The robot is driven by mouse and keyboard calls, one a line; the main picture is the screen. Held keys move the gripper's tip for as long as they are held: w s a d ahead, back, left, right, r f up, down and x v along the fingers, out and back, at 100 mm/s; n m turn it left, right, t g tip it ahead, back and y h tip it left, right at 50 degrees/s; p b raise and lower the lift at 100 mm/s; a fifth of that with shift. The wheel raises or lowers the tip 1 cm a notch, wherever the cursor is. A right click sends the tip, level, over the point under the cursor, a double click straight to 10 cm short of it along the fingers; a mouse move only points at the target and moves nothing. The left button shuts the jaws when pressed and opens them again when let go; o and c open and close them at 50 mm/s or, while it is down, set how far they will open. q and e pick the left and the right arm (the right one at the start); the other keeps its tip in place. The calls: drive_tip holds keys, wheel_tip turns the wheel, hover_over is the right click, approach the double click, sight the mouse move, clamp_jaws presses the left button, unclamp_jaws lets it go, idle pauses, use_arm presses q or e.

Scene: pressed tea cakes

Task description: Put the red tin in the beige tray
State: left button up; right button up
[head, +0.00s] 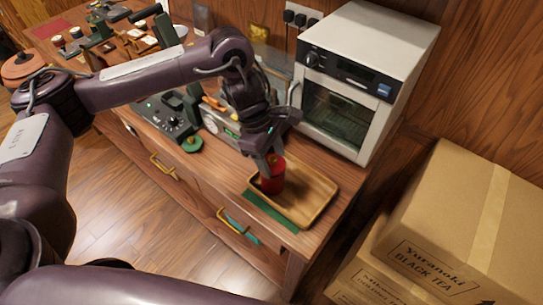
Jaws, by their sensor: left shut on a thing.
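The red tin (272,181) is upright at the left part of the beige tray (312,208). My left gripper (273,161) comes down from above and is shut on the top of the tin. The tin looks to be over the tray's left inside; I cannot tell whether its base touches the tray floor. The tray lies on the wooden counter, partly over a green mat (268,212). My right gripper is not in view.
A white oven (360,75) stands just behind the tray. A black control device (168,118) and a green knob-like piece (193,144) are on the counter to the left. Cardboard boxes (450,225) stand at the right.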

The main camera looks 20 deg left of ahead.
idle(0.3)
use_arm(q)
drive_tip(key=o, duration=1.5)
drive_tip(key=shift+r+p, duration=0.8)
drive_tip(key=shift+r, duration=0.7)
drive_tip(key=shift+r+p, duration=1.75)
drive_tip(key=shift+r, duration=0.3)
drive_tip(key=shift+c, duration=0.4)
clamp_jaws()
